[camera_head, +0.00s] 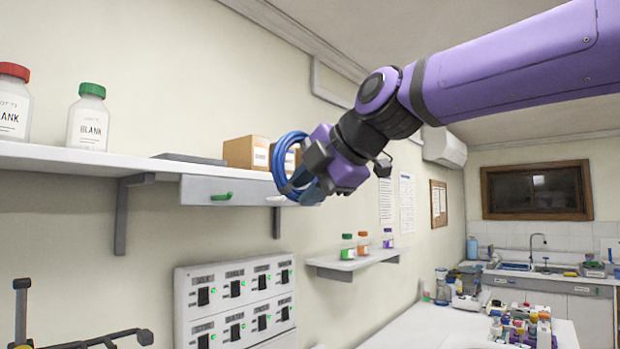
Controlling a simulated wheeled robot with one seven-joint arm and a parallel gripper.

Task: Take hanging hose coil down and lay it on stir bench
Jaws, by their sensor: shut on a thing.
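A blue hose coil (281,150) shows at the middle of the view, in front of the right end of the upper wall shelf. My gripper (304,186) is shut on the coil's right side, and the coil stands roughly upright in it. The gripper body hides part of the coil. I cannot tell whether the coil still touches a hook or the shelf. Of the benches in view, I cannot tell which is the stir bench; a white bench (415,322) lies low at the right.
The upper shelf (60,158) holds two BLANK bottles (88,117) and cardboard boxes (245,152). A small shelf (352,263) with several little bottles is below right. A switch panel (235,300) is under the upper shelf. Several items crowd the bench's right part (525,325).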

